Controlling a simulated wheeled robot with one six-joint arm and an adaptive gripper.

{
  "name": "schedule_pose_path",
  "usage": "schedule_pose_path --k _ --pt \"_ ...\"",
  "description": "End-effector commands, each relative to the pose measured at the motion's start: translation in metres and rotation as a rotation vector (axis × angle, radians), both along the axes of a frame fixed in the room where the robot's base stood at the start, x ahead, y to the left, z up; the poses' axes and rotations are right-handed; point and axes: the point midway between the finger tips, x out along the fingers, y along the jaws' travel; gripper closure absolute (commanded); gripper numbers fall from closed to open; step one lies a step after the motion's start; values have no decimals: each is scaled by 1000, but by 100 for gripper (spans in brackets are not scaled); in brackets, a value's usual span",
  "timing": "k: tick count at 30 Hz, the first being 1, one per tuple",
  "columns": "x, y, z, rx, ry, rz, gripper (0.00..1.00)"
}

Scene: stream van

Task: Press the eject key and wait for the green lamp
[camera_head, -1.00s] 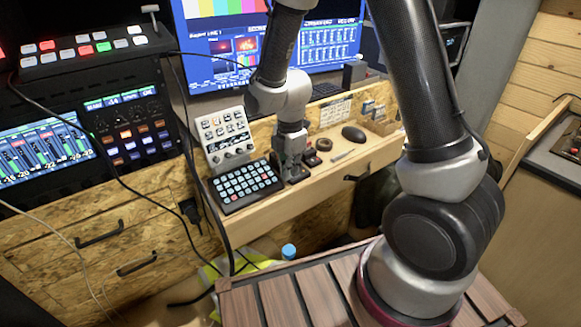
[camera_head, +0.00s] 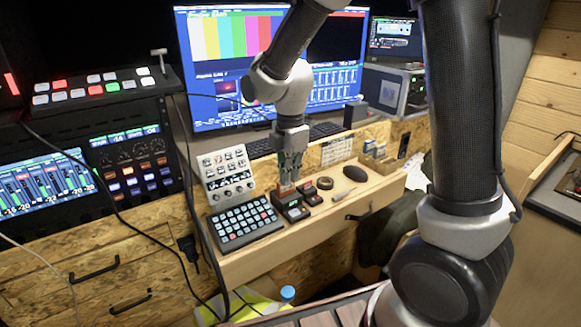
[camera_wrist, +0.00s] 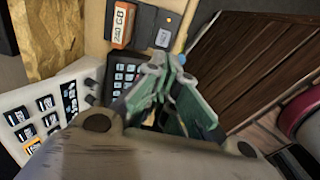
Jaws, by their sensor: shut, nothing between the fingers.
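In the wrist view a dark dock holds an orange cartridge (camera_wrist: 122,24) labelled 240 GB. Beside it is a pale key (camera_wrist: 163,38) with a small mark, probably the eject key. A small lamp (camera_wrist: 168,18) near that key glows orange; I see no green there. My gripper (camera_wrist: 168,66) is shut and empty, its tips apart from the key in the picture. In the head view my gripper (camera_head: 290,172) points down over the back of the small dark dock (camera_head: 293,211) on the wooden desk. The key and lamp are too small to tell there.
A black keypad (camera_head: 245,225) lies left of the dock, with a white button panel (camera_head: 228,174) behind it. A large monitor (camera_head: 225,100) stands behind. The desk's front right is mostly clear.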

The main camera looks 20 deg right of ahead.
Motion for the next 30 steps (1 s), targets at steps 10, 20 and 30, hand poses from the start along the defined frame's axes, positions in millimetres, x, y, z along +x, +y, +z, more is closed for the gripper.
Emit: schedule_pose_path --k 10,20,30 --pt "0 0 23 0 0 0 100" --pt "1 0 23 0 -1 0 100" --pt "0 0 23 -1 3 -86 100"
